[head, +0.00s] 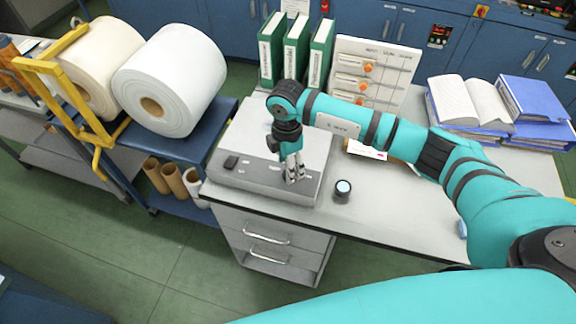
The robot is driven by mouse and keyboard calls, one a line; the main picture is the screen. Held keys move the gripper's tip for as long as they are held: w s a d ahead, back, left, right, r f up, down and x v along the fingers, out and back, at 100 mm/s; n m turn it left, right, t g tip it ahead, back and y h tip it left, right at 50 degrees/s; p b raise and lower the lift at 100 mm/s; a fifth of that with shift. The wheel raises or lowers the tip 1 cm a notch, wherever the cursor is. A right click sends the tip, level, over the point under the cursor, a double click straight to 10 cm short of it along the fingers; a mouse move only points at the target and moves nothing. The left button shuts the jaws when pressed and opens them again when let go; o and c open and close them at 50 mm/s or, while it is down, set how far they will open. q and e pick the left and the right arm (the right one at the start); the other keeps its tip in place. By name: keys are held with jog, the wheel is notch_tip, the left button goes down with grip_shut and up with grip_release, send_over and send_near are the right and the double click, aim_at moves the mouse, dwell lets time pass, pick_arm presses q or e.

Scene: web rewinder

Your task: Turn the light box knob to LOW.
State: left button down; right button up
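The light box (237,140) is a low grey box on the left end of the desk, with a pale top and a darker front panel. A black rocker switch (231,162) and small labels show on the panel; the labels are too small to read. My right arm comes in from the right, and its gripper (294,179) points down onto the right part of the panel. The knob cannot be made out; the fingers cover that spot. The fingers look close together, but whether they are shut on the knob cannot be told. My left gripper is not in view.
A small dark round jar (342,190) stands just right of the light box. Behind are green binders (296,48) and an upright panel with orange knobs (374,70). Blue binders (533,100) lie at the right. White rolls (172,80) on a cart stand left of the desk.

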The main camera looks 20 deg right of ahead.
jog(key=shift+f, duration=1.4)
jog(key=shift+c, duration=0.4)
grip_shut()
